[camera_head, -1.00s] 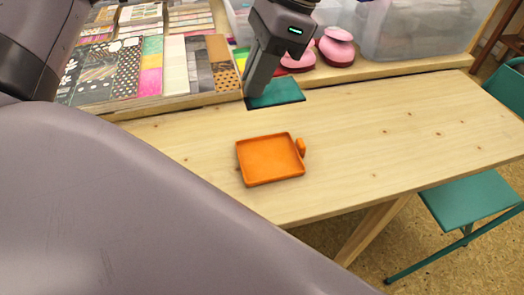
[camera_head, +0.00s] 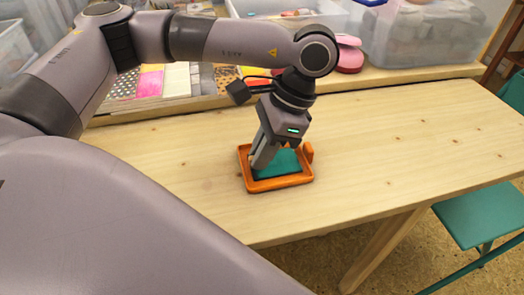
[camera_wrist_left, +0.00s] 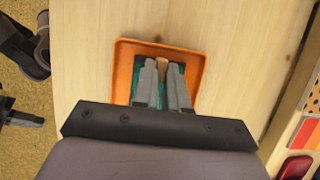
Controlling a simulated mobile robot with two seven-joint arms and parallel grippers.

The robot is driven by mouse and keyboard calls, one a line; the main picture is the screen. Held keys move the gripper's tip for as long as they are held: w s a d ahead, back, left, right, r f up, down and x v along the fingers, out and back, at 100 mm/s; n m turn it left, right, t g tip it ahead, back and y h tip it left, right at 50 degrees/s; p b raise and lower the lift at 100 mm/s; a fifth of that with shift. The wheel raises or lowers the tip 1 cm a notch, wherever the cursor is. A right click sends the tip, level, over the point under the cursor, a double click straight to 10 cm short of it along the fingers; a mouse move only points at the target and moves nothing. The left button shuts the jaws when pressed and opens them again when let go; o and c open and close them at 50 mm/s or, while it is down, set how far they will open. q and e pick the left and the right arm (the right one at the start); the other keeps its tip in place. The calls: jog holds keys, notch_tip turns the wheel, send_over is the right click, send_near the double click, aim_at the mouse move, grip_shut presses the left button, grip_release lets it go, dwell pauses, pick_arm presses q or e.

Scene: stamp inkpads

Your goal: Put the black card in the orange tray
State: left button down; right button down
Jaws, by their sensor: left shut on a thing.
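The orange tray (camera_head: 262,187) stands on the wooden table, with a small orange tab on its right side in the head view. The wrist view shows its rim (camera_wrist_left: 122,75) around a card. The flat card (camera_head: 282,163) looks teal with a dark edge, not plainly black. It is within the tray's rim; whether it rests on the tray floor I cannot tell. My left gripper (camera_head: 272,160) points down over the tray, shut on the card (camera_wrist_left: 178,75). Its fingers (camera_wrist_left: 162,68) hide part of the card, and a small tan piece shows between them.
The wooden table (camera_head: 400,150) is clear to the right of the tray. Patterned sheets (camera_head: 150,82) and clear plastic bins (camera_head: 425,35) stand along the back. A pink rounded object (camera_head: 348,55) sits behind my arm. A green chair (camera_head: 480,220) is at the right.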

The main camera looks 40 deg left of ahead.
aim_at(286, 160)
jog(key=shift+r, duration=0.1)
pick_arm(q)
jog(key=shift+f, duration=0.1)
jog(key=c, duration=1.2)
grip_release()
jog(key=shift+o, duration=0.2)
pick_arm(e)
jog(key=shift+w+a+r, duration=0.1)
jog(key=shift+w+r, duration=0.05)
jog(key=shift+r, duration=0.05)
